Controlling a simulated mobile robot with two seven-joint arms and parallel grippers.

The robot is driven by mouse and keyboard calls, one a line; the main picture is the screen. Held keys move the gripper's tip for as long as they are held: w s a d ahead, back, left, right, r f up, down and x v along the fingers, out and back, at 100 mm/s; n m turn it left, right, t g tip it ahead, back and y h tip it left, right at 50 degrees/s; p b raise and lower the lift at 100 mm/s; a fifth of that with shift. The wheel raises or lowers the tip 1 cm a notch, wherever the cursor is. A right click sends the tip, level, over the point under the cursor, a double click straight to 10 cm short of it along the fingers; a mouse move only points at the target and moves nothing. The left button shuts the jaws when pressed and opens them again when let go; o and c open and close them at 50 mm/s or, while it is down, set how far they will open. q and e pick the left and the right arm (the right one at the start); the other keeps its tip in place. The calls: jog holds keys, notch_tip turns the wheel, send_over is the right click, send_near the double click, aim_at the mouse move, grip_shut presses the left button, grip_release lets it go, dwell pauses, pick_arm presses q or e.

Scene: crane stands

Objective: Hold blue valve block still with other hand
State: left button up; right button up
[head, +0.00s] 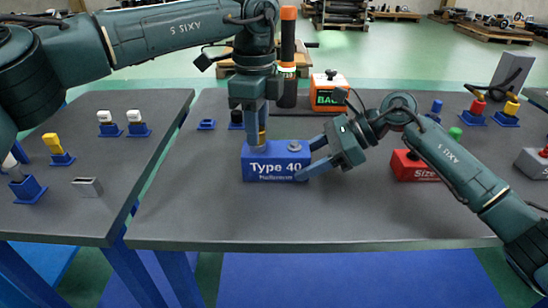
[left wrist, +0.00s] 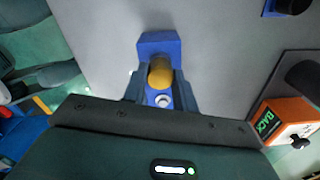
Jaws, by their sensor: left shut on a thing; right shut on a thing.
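The blue valve block (head: 264,172), labelled "Type 40", stands upright on the dark table. My left gripper (head: 258,122) points straight down over its left part, shut on a yellow-gold cylindrical piece (head: 262,135). In the left wrist view this yellow piece (left wrist: 160,72) sits over the blue block (left wrist: 157,43) between the fingers; whether it is seated cannot be told. A pale round fitting (head: 294,146) shows on the block's top right. My right gripper (head: 307,158) is shut on the block's right end, one finger at the front and one behind.
A red block (head: 412,168) stands to the right, partly behind my right arm. An orange box (head: 329,92) and a black-orange cylinder (head: 288,55) stand behind. The table's front strip (head: 330,225) is clear.

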pick_arm(q)
jog(key=shift+w+r+n, duration=0.1)
jog(key=shift+r+n, duration=0.05)
jog(key=shift+n, duration=0.15)
jog(key=n, duration=0.4)
jog(key=shift+n, duration=0.4)
jog(key=n, duration=0.4)
jog(key=shift+s+d, duration=0.2)
jog(key=shift+s, duration=0.05)
jog(key=shift+w+a+n, duration=0.15)
jog(key=shift+n, duration=0.45)
jog(key=o, duration=1.1)
